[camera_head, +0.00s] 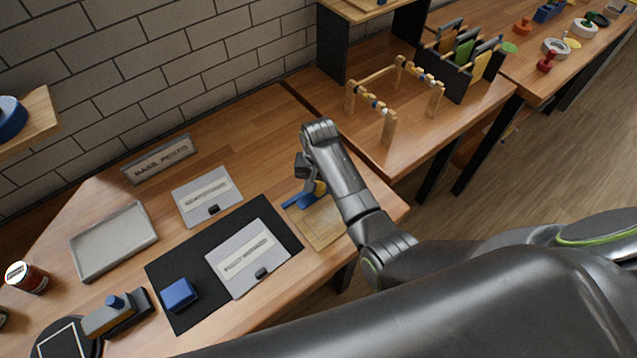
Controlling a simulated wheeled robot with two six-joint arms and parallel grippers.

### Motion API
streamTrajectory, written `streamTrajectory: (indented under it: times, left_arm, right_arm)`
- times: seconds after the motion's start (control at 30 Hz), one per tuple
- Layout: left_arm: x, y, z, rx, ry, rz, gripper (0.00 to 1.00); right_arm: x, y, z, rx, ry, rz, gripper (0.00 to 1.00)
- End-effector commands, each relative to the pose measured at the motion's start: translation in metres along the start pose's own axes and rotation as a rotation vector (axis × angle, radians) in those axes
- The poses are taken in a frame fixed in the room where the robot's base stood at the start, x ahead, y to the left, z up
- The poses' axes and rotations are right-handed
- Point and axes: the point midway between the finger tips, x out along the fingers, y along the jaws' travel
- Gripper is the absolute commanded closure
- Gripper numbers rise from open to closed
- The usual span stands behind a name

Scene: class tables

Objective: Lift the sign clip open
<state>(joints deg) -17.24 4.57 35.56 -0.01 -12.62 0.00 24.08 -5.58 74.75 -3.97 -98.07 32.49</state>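Two light grey sign plates with white lettered strips and a small black clip at the lower edge lie on the left table. One plate (241,262) lies on a black mat (206,243), with its clip (261,273) at its near edge. The other plate (201,190) lies behind the mat, with its clip (213,209). My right gripper (307,184) points down over a small wooden board (322,222), right of both plates and apart from them. It is beside a blue tool (296,201); its fingertips are mostly hidden. My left gripper is not in view.
A "BASIL PESTO" sign holder (159,161) stands near the wall. A grey tray (113,240), a jar (27,277), a blue block (178,294) and a grey-and-tan tool (114,313) stand left. A wooden rack (386,97) stands beyond my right arm.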

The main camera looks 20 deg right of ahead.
Motion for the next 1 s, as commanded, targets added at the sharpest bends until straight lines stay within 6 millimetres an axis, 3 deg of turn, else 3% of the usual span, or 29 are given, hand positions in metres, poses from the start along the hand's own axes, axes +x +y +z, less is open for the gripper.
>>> streamTrajectory:
  times: [0.03, 0.2, 0.77, 1.0]
  left_arm:
    - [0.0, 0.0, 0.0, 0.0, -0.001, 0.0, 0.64]
    - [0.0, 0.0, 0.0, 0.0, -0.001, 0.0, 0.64]
    - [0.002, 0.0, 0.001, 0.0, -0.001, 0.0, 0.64]
    - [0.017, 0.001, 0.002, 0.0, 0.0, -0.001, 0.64]
  right_arm:
    - [0.0, 0.0, 0.0, 0.0, 0.0, 0.0, 0.7]
    - [0.0, 0.0, 0.0, 0.0, 0.001, 0.0, 0.9]
    - [-0.002, -0.007, -0.008, -0.002, -0.12, 0.121, 0.9]
    - [0.001, -0.013, -0.014, -0.002, -0.238, 0.238, 0.9]
